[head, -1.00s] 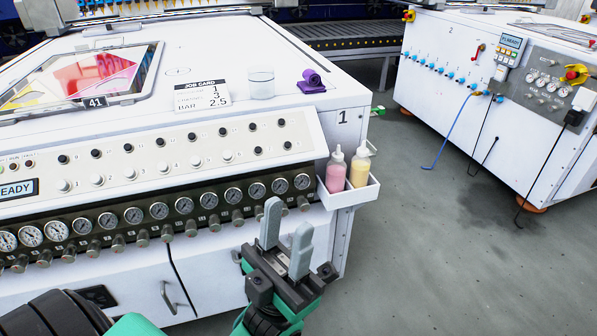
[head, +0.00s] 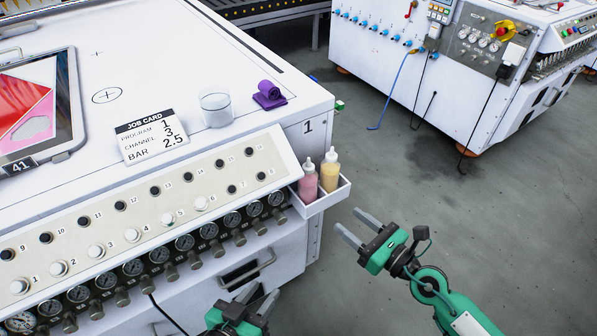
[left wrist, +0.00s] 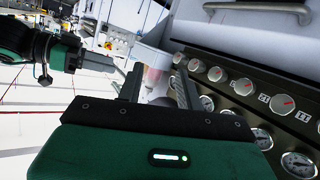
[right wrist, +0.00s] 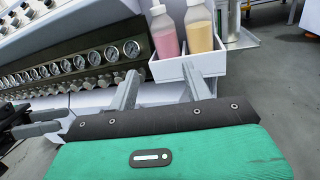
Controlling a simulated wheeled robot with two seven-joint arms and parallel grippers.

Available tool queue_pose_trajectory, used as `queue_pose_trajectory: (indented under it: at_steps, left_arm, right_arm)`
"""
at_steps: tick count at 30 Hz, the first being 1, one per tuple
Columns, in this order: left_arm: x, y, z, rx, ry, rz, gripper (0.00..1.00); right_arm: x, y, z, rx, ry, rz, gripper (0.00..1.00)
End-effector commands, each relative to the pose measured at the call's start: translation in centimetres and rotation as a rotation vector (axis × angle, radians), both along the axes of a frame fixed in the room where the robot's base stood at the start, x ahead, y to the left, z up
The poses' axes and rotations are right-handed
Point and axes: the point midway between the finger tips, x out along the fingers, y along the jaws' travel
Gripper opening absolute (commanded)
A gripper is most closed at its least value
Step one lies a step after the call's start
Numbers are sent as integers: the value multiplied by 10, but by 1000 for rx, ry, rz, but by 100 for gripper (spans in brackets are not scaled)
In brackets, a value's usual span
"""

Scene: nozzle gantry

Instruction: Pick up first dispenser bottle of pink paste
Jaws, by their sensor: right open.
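The dispenser bottle of pink paste (head: 308,184) stands upright in a white holder (head: 322,205) on the corner of the machine marked 1. A bottle of yellow paste (head: 330,173) stands to its right. In the right wrist view the pink bottle (right wrist: 165,40) and yellow bottle (right wrist: 199,32) are beyond the fingers. My right gripper (head: 345,225) is open and empty, apart from the holder, below and right of it. My left gripper (head: 258,297) is open and empty, low in front of the gauge panel.
The machine front carries a row of gauges (head: 185,242) and knobs. A second white machine (head: 400,70) stands behind. Grey floor to the right is clear.

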Motion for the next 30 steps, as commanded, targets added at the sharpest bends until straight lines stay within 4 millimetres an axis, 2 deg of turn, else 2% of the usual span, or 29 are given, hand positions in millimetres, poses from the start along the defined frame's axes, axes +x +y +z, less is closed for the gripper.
queue_pose_trajectory:
  at_steps: [5,18,26,30]
  left_arm:
    - [-9,1,-9,23,70,-10,36]
    - [-10,15,-13,87,169,-4,36]
    - [-10,15,-14,88,170,-4,36]
    - [-10,13,-15,77,155,-6,36]
  right_arm:
    - [10,-3,-1,-74,-59,-23,50]
    - [59,46,-2,-71,-58,-23,50]
    - [70,58,-3,-72,-58,-22,50]
    - [85,73,-2,-70,-59,-22,50]
